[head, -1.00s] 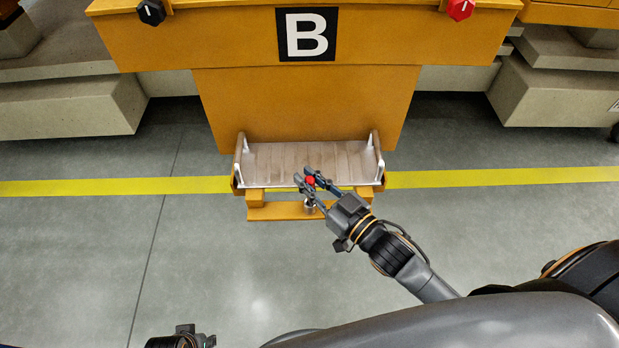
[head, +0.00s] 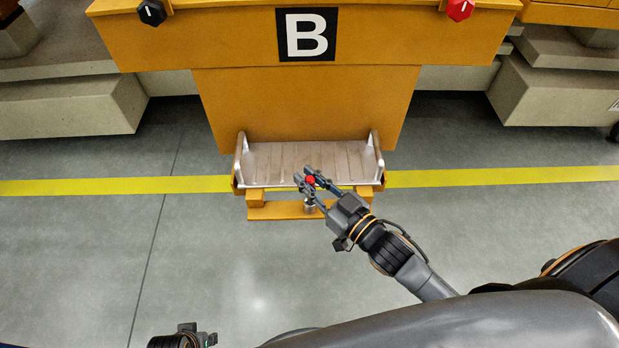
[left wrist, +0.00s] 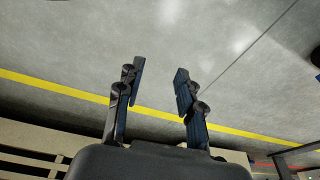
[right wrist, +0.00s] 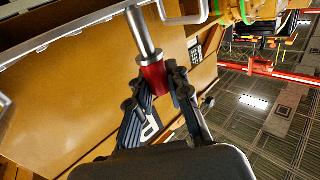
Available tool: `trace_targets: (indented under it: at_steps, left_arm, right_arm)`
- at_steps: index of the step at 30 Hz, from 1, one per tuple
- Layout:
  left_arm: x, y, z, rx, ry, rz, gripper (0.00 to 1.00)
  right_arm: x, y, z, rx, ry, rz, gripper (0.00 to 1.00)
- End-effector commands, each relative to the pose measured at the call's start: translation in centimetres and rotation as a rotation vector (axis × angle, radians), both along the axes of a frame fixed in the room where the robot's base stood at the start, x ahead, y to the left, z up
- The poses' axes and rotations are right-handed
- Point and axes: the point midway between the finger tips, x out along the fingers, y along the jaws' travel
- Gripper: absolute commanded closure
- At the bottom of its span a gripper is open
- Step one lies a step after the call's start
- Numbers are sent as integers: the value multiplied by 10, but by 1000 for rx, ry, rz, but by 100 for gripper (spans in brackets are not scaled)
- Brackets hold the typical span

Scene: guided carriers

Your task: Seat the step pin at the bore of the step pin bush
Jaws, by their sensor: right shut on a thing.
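My right gripper (head: 307,178) is shut on the step pin, whose red part (head: 310,181) shows between the fingers in the head view. In the right wrist view the step pin (right wrist: 153,76) has a red collar and a plain silver shaft that runs away from the fingers. A small silver piece (head: 310,207) shows under the fingers at the orange ledge; whether it is the pin's shaft or the step pin bush I cannot tell. The bore is not visible, so the pin's seating cannot be judged. My left gripper (left wrist: 160,75) is open and empty over the floor.
The orange station with a B sign (head: 307,34) stands ahead. Its slatted grey tray (head: 290,160) with raised side rails lies just behind the right gripper, above the orange ledge (head: 275,212). A yellow line (head: 110,185) crosses the floor. The floor at left is clear.

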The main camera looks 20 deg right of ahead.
Motion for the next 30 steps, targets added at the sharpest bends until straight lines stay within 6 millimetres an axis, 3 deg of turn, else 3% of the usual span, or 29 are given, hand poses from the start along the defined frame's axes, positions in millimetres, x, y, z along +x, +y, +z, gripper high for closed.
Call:
trace_targets:
  at_steps: [18, 30]
  left_arm:
    - [-4, 2, -20, 4, 14, 0, 63]
    - [-5, 1, -19, 3, 18, -2, 63]
  right_arm:
    - [0, 0, 0, 0, -1, 0, 100]
    - [0, 0, -2, 0, 0, 0, 100]
